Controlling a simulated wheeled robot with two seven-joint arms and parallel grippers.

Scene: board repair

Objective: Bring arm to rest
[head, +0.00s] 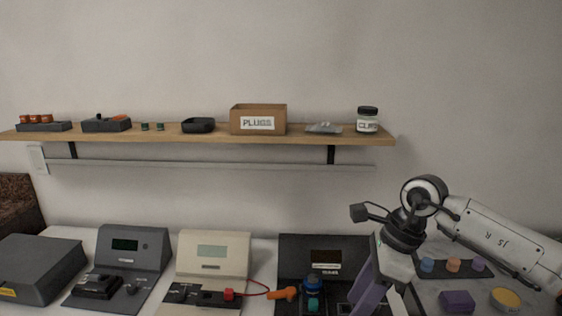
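My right arm reaches in from the right, over the right part of the bench. Its wrist and the upper part of its gripper are in the head view, pointing down in front of the dark device (294,252). The fingers run out of the bottom of the frame, so the fingertips and anything between them are hidden. A purple piece shows along the gripper's left side; I cannot tell whether it is part of the gripper. My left gripper is not in view.
A beige device (213,248) with a red lead, a grey device (133,246) and a dark box (38,268) stand on the bench. A tray with colored knobs (453,268), a purple block (457,301) and a yellow disc (506,299) lie right. The wall shelf (200,138) holds a PLUGS box (258,119).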

